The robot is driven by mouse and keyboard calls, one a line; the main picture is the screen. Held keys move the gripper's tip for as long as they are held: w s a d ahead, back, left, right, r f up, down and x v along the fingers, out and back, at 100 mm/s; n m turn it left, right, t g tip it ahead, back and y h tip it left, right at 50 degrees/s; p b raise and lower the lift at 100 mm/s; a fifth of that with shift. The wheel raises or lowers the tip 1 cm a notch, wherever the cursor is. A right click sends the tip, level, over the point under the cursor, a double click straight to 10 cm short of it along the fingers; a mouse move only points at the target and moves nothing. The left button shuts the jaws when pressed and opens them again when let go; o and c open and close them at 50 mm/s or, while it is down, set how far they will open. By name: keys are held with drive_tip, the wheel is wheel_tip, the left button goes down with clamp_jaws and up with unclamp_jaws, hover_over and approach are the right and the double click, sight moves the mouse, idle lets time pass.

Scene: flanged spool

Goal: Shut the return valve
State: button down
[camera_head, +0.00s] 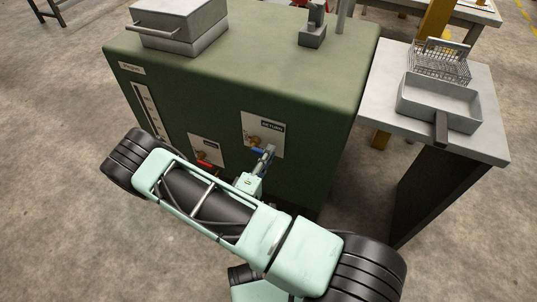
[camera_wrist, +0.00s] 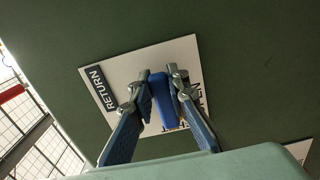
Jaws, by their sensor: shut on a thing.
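The return valve has a brass body (camera_head: 254,141) and a blue handle (camera_head: 257,151), in front of a white plate (camera_head: 275,140) marked RETURN on the green cabinet's front. My gripper (camera_head: 267,157) is at the blue handle. In the wrist view my gripper (camera_wrist: 162,82) has its two fingers on either side of the blue handle (camera_wrist: 161,100), shut on it. The plate (camera_wrist: 125,65) behind shows RETURN and part of the word OPEN.
A second valve with a red handle (camera_head: 204,163) sits on the green cabinet (camera_head: 240,75), left of the return valve. A grey side table (camera_head: 480,145) at right holds a metal tray (camera_head: 440,100) and a wire basket (camera_head: 440,62). A lidded metal box (camera_head: 180,25) stands on the cabinet.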

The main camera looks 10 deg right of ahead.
drive_tip(key=c, duration=1.8)
unclamp_jaws()
drive_tip(key=shift+c, duration=0.2)
wheel_tip(320, 180, up, 10)
